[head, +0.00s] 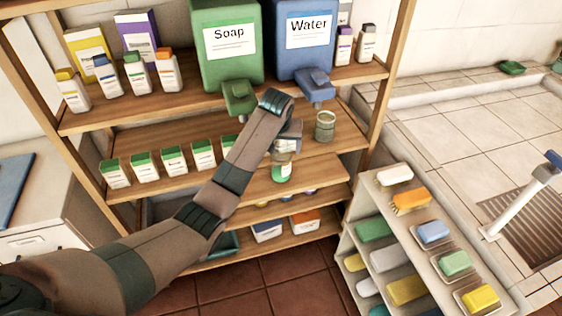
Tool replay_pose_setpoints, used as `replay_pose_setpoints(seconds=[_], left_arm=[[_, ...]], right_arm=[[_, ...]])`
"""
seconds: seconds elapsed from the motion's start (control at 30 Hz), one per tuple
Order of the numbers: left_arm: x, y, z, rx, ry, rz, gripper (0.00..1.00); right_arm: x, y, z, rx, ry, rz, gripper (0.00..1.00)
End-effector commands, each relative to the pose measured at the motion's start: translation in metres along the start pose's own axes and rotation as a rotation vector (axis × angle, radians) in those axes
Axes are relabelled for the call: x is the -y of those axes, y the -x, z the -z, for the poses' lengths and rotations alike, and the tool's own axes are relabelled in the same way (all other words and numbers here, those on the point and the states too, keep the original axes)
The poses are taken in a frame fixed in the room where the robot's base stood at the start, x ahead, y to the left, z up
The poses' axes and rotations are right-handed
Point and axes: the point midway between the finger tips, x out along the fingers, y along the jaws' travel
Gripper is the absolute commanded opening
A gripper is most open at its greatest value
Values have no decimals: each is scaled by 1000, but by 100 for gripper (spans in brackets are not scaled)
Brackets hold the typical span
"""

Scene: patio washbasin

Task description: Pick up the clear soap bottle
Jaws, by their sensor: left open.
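A small clear bottle (281,171) with green at its lower part stands at the front of the wooden shelf, under the dispensers. I take it for the clear soap bottle. My left arm reaches in from the lower left and bends down at its wrist. My left gripper (286,147) is open, right at the bottle's top. The gripper and wrist partly hide the bottle's upper part, and I cannot tell whether the fingers touch it. My right gripper is not in view.
A clear glass jar (325,126) stands right of the gripper. Above are the green Soap dispenser (227,72) and blue Water dispenser (306,68), their taps jutting forward. Several green-topped cartons (174,160) line the shelf's left. A rack of soap bars and brushes (374,231) stands lower right.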

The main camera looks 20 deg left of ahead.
Motion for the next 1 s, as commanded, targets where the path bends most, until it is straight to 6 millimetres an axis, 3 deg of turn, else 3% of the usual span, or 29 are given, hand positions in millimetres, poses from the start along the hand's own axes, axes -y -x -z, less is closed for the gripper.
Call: replay_pose_setpoints(seconds=[0.27,0.57,1.0], left_arm=[[0,-3,0,2,0,1,76],[0,-22,0,1,-1,0,76],[0,-26,1,2,-1,0,76]], right_arm=[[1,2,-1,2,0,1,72],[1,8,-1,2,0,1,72],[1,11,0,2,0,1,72]])
